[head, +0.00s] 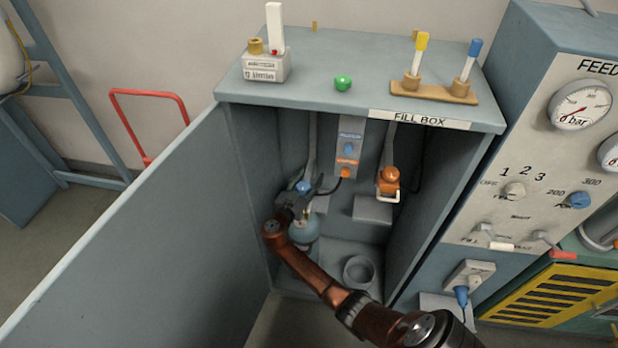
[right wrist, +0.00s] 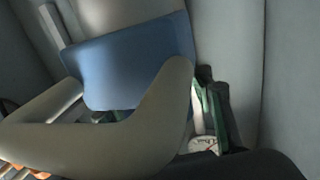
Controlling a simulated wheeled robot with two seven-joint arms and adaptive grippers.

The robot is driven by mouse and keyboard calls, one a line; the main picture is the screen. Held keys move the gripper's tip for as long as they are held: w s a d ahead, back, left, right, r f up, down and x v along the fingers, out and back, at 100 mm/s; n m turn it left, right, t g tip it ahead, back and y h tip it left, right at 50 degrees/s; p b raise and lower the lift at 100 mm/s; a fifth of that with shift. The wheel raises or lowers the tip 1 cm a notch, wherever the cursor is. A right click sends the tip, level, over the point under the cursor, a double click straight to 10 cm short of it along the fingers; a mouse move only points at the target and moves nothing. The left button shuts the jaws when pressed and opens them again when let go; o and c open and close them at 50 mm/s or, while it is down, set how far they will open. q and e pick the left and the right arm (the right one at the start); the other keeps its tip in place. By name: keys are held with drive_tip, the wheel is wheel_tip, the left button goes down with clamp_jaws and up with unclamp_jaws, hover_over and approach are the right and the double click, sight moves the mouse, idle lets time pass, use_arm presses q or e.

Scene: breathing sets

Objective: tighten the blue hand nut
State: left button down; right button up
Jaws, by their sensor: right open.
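The blue hand nut (head: 303,187) sits at the top of a pale blue cylinder (head: 304,229) inside the open fill box, at its left side. My right gripper (head: 300,197) is at the nut, open, with the dark jaws close around or beside it; contact cannot be told. In the right wrist view a large blue surface (right wrist: 135,60), seemingly the nut, fills the upper middle. A pale curved part (right wrist: 165,110) crosses in front of its lower edge. My left gripper is not in view.
The open door (head: 150,220) stands left of my right arm. An orange fitting (head: 389,180) hangs at the box's right, above a round cup (head: 359,271) on the floor. A control panel (head: 540,180) adjoins on the right. Tools stand on the box top (head: 380,95).

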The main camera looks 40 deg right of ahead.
drive_tip(key=shift+c, duration=0.4)
drive_tip(key=c, duration=1.1)
drive_tip(key=shift+f, duration=0.1)
drive_tip(key=shift+c, duration=0.4)
drive_tip(key=shift+a, duration=0.15)
clamp_jaws()
